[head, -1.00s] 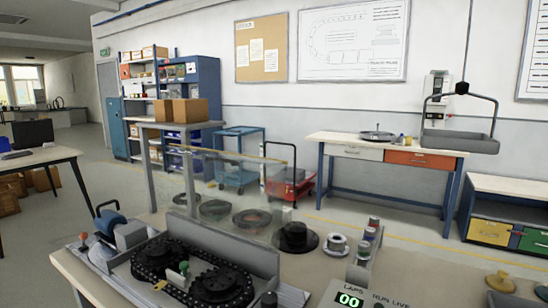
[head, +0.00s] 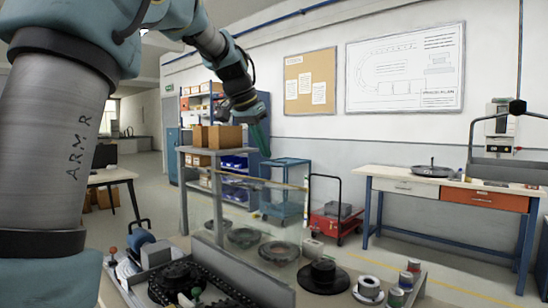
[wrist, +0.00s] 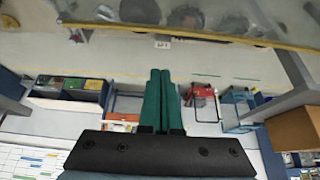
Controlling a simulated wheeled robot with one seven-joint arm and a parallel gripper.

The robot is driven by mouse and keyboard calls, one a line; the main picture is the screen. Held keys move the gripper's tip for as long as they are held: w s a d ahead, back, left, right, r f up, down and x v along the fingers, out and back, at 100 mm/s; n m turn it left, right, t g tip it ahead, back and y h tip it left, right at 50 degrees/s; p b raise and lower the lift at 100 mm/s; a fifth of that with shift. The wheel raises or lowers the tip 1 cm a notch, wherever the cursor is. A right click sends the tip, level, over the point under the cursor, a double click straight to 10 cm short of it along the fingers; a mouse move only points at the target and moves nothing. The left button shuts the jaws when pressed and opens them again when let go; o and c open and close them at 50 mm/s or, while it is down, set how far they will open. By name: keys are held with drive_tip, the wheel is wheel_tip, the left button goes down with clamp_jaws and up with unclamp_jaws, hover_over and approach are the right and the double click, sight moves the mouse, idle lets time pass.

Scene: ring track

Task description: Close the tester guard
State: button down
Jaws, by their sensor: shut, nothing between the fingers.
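The tester (head: 188,284) is at the bottom of the head view, with a dark chain around sprockets in a grey housing. Its guard (head: 245,205) appears as a clear panel with a yellow top edge, standing raised behind the chain. Dark round parts show through it. My gripper (head: 264,152) has green fingers, shut and empty, pointing down above and behind the guard's top edge in the picture. Its fingers also show in the wrist view (wrist: 160,75), apart from the edge.
Spools (head: 368,289) and a black disc (head: 323,275) sit on the bench right of the guard. A red cart (head: 336,222), a blue cart (head: 285,190) and a workbench (head: 445,192) stand beyond. Open floor lies between.

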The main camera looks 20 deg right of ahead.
drive_tip(key=p+x, duration=0.2)
drive_tip(key=x, duration=0.6)
drive_tip(key=a, duration=0.1)
drive_tip(key=s+a, duration=0.1)
drive_tip(key=a+p, duration=0.1)
drive_tip(key=shift+s+a+r, duration=0.1)
drive_tip(key=shift+s+a, duration=0.2)
drive_tip(key=shift+a, duration=0.05)
drive_tip(key=shift+a+b, duration=0.1)
drive_tip(key=shift+b, duration=0.3)
